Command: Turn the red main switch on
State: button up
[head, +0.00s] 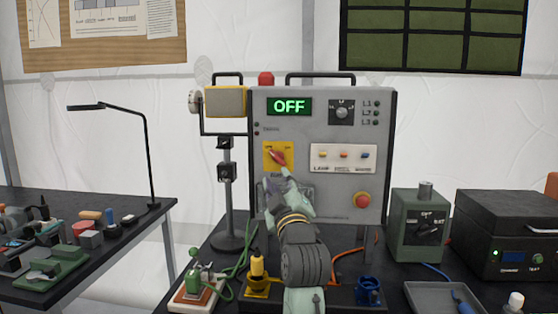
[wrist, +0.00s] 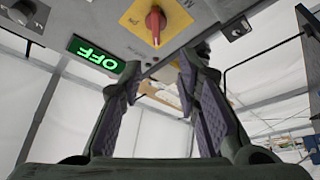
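The red main switch (head: 278,155) is a rotary knob on a yellow plate (head: 270,164) on the grey control panel (head: 320,210). Its handle lies tilted in the head view. The green display (head: 289,106) above it reads OFF. In the wrist view the red switch (wrist: 155,24) is at the top centre, beyond the fingertips, with the display (wrist: 95,54) to its left. My gripper (head: 289,188) is in front of the panel, just below the switch. In the wrist view its two fingers (wrist: 160,75) are apart with nothing between them. Contact with the switch is not visible.
The panel also has a red button (head: 362,201), a white plate with small switches (head: 343,157) and a black dial (head: 342,112). A green box (head: 418,226) stands to the right. A lamp (head: 136,150) stands on the left table. A yellow plug (head: 257,265) is near my arm.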

aim_at(278, 160)
jog(key=shift+h, duration=0.3)
jog(key=p+x, duration=0.1)
jog(key=x, duration=0.2)
jog(key=d+p+x, duration=0.1)
jog(key=p+x, duration=0.1)
jog(key=x, duration=0.2)
jog(key=p+x, duration=0.1)
jog(key=x, duration=0.3)
jog(key=shift+w+d+f, duration=0.2)
jog(key=shift+d+f, duration=0.1)
jog(key=shift+f, duration=0.05)
grip_shut()
